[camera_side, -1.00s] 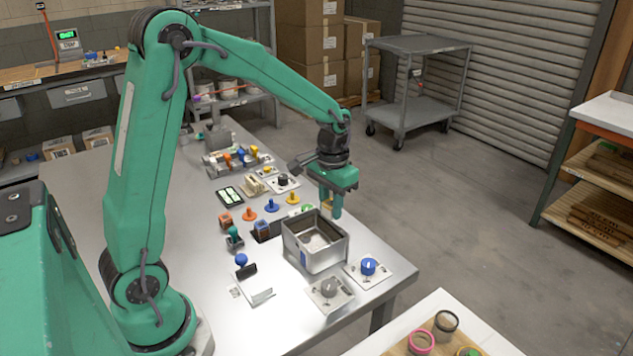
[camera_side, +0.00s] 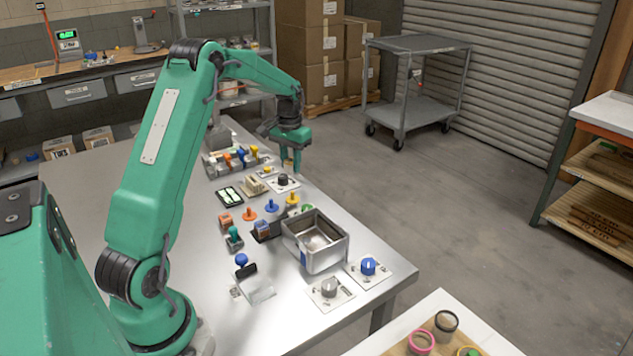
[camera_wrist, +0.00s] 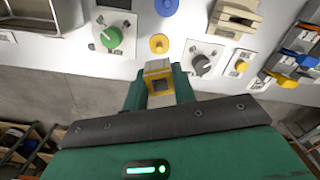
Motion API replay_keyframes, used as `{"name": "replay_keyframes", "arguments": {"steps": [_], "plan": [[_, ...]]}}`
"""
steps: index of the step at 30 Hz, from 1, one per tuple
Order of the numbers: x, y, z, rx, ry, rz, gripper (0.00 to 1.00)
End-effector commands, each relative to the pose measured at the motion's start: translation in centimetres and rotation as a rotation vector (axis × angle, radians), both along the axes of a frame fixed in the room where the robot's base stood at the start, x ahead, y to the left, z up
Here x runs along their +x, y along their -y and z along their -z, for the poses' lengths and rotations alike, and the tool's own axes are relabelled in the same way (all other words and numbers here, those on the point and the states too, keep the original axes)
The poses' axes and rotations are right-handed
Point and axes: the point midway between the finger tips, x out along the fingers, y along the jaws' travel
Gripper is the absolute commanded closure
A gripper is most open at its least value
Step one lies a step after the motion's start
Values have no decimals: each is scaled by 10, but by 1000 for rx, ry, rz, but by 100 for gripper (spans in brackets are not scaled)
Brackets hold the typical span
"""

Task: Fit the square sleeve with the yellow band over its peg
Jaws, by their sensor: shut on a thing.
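My gripper (camera_side: 291,164) is shut on the square sleeve with the yellow band (camera_wrist: 158,80), which shows between the two fingers in the wrist view. In the side view my gripper hangs above the far right edge of the table, beyond the black knob, and the sleeve is mostly hidden by the fingers. The yellow peg (camera_side: 292,199) stands upright on its round base, nearer the camera than my gripper. It also shows in the wrist view (camera_wrist: 158,43), just above the sleeve in the picture. The sleeve is apart from the peg.
A blue peg (camera_side: 271,205) and an orange peg (camera_side: 249,214) stand in line with the yellow one. A black knob on a plate (camera_side: 284,180), a green knob (camera_wrist: 112,37) and an open metal bin (camera_side: 316,246) are nearby. A rack with coloured items (camera_side: 236,160) stands farther back.

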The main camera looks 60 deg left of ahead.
Motion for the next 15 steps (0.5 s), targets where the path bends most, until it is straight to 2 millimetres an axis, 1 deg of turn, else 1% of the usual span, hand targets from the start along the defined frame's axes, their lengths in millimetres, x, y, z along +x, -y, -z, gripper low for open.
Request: {"name": "replay_keyframes", "arguments": {"steps": [10,15], "plan": [[0,1,0,0,0,1,95],[0,1,3,0,-1,1,95]]}}
